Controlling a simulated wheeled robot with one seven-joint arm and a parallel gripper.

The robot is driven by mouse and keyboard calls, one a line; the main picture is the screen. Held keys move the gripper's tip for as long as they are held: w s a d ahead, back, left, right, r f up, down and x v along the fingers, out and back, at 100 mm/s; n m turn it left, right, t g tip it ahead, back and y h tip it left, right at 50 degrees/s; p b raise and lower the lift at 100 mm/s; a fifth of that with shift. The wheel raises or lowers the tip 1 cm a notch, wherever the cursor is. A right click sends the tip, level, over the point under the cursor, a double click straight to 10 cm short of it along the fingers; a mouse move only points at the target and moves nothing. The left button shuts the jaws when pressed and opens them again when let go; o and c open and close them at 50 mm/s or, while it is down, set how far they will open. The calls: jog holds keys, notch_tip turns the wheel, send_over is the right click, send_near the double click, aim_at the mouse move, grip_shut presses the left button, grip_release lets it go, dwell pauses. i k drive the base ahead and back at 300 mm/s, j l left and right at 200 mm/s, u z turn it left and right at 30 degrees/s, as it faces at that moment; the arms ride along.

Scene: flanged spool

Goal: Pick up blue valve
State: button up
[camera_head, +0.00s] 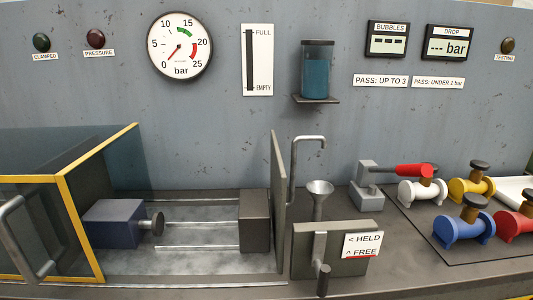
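The blue valve (463,227) lies on a dark mat at the right of the bench in the head view. It is a flanged spool shape with a dark cap on a brown stem on top. A white valve (422,191) is behind it to the left, a yellow valve (471,188) behind it, and a red valve (517,226) to its right, cut off by the picture edge. Nothing holds the blue valve. My gripper is not in view.
A grey block with a red-handled lever (414,171) stands left of the mat. A HELD/FREE clamp box (335,250), funnel (320,188) and bent pipe stand mid-bench. A yellow-framed guard (80,215) and a vice-like fixture fill the left. A white tray (515,188) is behind right.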

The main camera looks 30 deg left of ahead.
aim_at(472, 222)
jog(key=u, duration=2.05)
jog(key=z, duration=2)
jog(key=i+l+u, duration=0.3)
jog(key=l+u, duration=0.25)
jog(key=i+l+u, duration=0.1)
jog(key=l+u, duration=0.2)
jog(key=l, duration=0.15)
jog(key=i+l+u, duration=0.1)
jog(key=l+u, duration=0.15)
jog(key=l, duration=0.15)
